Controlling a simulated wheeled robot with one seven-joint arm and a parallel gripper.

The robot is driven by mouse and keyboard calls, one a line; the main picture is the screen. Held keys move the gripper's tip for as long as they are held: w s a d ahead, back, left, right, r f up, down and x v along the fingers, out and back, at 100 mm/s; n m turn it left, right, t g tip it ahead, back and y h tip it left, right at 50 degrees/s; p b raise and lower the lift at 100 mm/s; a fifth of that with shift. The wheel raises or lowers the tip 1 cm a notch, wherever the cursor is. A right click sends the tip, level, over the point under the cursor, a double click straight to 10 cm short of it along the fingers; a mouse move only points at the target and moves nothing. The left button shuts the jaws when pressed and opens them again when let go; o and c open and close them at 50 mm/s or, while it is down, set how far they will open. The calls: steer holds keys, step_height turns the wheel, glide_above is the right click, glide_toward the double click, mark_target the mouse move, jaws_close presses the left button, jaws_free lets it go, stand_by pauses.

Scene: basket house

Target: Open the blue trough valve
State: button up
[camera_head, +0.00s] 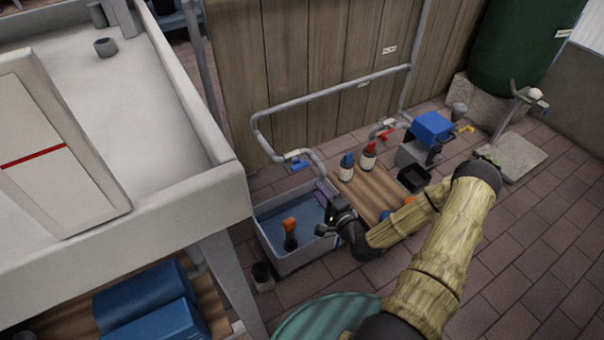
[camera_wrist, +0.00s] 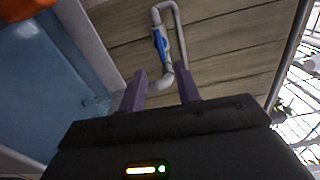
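The blue trough valve (camera_head: 300,165) is a small blue lever on the grey pipe above the back of the trough. In the wrist view the blue lever (camera_wrist: 160,42) lies lengthwise along the pipe, beyond my fingertips. The grey trough (camera_head: 284,268) holds bluish water under the pipe's spout. My gripper (camera_head: 325,190) has purple fingers and is over the trough's right back part, to the right of and below the valve. In the wrist view my gripper (camera_wrist: 161,82) is open, with its fingers apart and nothing between them.
An orange-topped object (camera_head: 290,232) stands in the trough. Bottles (camera_head: 368,160) stand on a wooden board to the right, near a red valve handle (camera_head: 387,135). The wooden wall (camera_head: 300,80) is behind the pipe.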

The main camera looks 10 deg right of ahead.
mark_target(301, 168)
steer(key=b+x, duration=0.4)
steer(key=x, duration=0.7)
steer(key=shift+b, duration=0.4)
steer(key=shift+c, duration=0.2)
steer(key=c, duration=0.7)
steer(key=shift+o, duration=0.2)
